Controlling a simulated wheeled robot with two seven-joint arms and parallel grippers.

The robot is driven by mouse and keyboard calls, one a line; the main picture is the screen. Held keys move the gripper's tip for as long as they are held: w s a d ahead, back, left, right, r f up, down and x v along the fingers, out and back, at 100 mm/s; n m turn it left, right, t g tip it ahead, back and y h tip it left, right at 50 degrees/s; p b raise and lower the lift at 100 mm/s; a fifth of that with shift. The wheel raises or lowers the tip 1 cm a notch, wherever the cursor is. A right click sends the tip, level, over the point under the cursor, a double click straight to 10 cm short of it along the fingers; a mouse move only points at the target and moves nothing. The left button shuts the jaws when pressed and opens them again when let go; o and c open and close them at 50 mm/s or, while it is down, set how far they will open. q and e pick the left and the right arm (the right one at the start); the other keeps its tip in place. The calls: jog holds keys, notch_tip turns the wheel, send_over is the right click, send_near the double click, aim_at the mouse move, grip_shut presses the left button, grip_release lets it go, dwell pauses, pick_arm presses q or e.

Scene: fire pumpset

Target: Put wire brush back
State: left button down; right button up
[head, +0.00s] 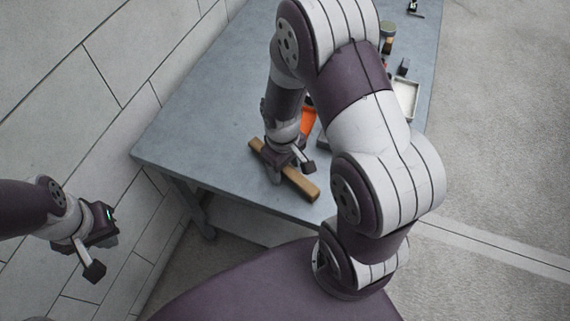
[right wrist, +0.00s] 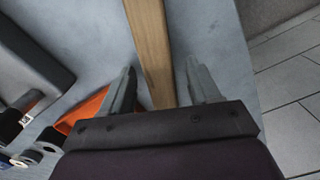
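The wire brush (head: 303,185) shows as a long wooden bar lying on the grey-blue table (head: 210,120) near its front edge; I see no bristles. My right gripper (head: 291,170) is at the middle of the bar, pointing down. In the right wrist view its two fingers stand apart, one on each side of the wooden bar (right wrist: 149,45), with gaps between the fingers and the wood. My left gripper (head: 92,262) hangs off the table at the left, near the wall, with nothing seen in it; its finger gap is not clear.
An orange object (head: 308,122) lies just behind the brush, partly hidden by my right arm. It also shows in the right wrist view (right wrist: 88,108), beside a dark grey case (right wrist: 30,65). A white tray (head: 406,97) and small items stand along the right edge. The table's left part is clear.

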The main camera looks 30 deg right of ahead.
jog(key=shift+r, duration=0.35)
notch_tip(320, 180, up, 11)
jog(key=p, duration=0.2)
jog(key=s+a+m, duration=0.1)
jog(key=s+m+t, duration=0.1)
jog(key=s+a+r+m, duration=0.1)
jog(key=shift+s+a+t, duration=0.3)
jog(key=shift+s+t, duration=0.1)
